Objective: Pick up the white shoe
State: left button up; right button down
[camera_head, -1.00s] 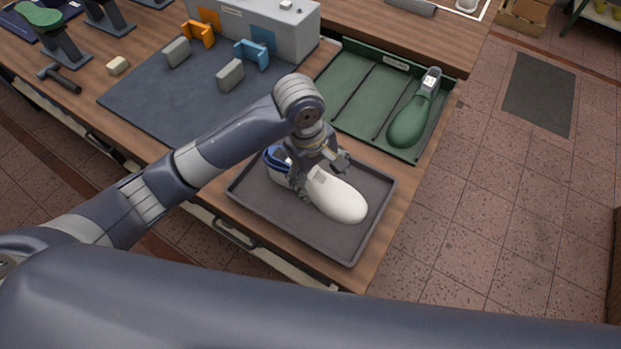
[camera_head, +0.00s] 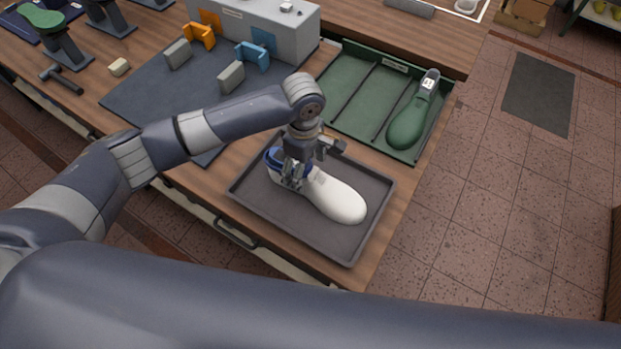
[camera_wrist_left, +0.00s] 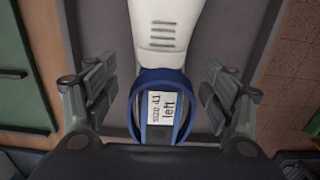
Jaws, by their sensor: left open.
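The white shoe (camera_head: 337,199) lies in a dark grey tray (camera_head: 262,206), with its toe to the lower right. Its blue collar (camera_head: 271,156) is at the upper left end, partly hidden by my gripper. In the left wrist view the white shoe (camera_wrist_left: 165,28) runs up from the blue collar (camera_wrist_left: 160,78), which holds a label reading "size 41 left". My left gripper (camera_head: 292,183) is over the collar end. In the wrist view my left gripper (camera_wrist_left: 157,98) is open, with one finger on each side of the collar and gaps between. My right gripper is not in view.
A green tray (camera_head: 345,76) with dividers holds a green shoe last (camera_head: 407,125) behind the grey tray. A dark mat (camera_head: 150,100) carries a grey block with orange and blue brackets. A hammer (camera_head: 62,79) lies at far left.

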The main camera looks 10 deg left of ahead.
pick_arm(q)
jog(key=shift+a+f+p, duration=0.15)
jog(key=shift+f+p, duration=0.25)
jog(key=shift+f, duration=1.55)
jog(key=shift+r, duration=0.1)
grip_shut()
